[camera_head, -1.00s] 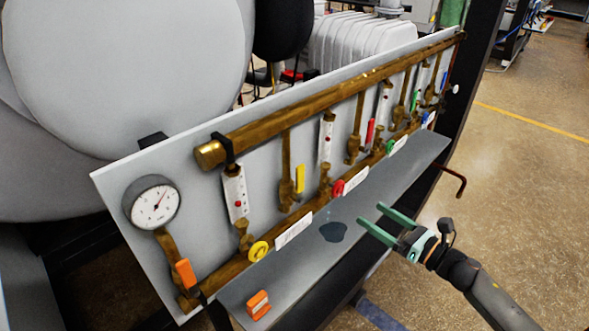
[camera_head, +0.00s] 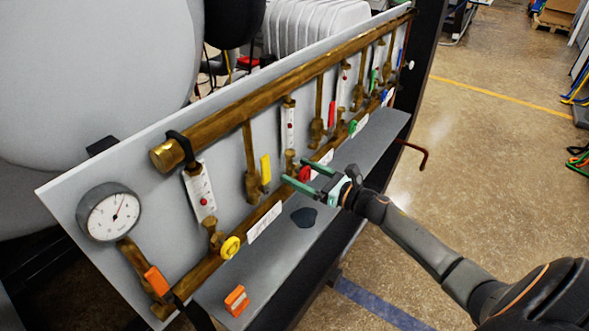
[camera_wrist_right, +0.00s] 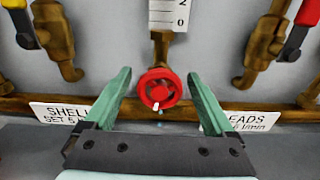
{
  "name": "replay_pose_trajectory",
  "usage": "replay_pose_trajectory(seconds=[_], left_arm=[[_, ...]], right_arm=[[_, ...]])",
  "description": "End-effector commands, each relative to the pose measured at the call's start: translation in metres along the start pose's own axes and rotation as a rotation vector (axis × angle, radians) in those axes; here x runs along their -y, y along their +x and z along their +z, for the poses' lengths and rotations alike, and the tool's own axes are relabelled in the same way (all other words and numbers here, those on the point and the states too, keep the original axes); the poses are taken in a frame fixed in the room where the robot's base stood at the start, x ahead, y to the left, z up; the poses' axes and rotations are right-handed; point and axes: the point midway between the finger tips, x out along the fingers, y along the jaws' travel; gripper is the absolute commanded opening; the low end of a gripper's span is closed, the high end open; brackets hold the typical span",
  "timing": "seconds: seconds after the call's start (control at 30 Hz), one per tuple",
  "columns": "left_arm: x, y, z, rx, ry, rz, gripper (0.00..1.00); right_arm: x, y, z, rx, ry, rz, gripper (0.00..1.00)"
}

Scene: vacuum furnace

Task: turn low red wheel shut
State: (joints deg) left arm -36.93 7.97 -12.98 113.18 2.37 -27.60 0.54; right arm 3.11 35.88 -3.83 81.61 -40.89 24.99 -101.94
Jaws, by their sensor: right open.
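The low red wheel (camera_head: 304,174) sits on the lower brass pipe under a white flow gauge. In the right wrist view the red wheel (camera_wrist_right: 159,89) is centred between the fingers, with small drops below it. My right gripper (camera_head: 300,174) is open, its two green fingers pointing at the wheel. In the wrist view the fingers (camera_wrist_right: 158,90) stand on either side of the wheel, apart from it. Whether the fingertips reach past its rim is hard to tell. My left gripper is not in view.
A yellow wheel (camera_head: 230,247) and a green wheel (camera_head: 352,127) sit on the same pipe. A dark puddle (camera_head: 304,217) and an orange block (camera_head: 237,300) lie on the grey shelf (camera_head: 262,262). A pressure gauge (camera_head: 109,212) is at left. Open floor lies right.

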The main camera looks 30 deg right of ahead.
Motion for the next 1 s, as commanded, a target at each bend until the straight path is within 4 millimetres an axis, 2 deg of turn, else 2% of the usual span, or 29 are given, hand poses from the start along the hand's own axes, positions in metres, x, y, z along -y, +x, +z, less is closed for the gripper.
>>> replay_pose_trajectory(seconds=[0.2,0.57,1.0], left_arm=[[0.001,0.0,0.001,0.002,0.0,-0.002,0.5],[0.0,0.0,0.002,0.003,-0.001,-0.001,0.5],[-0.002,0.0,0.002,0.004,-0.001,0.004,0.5]], right_arm=[[0.0,0.017,0.0,0.0,0.001,0.0,0.89],[0.0,0.02,-0.001,-0.001,0.001,0.0,0.88],[0.0,0.02,-0.001,0.0,0.001,0.0,0.39]])
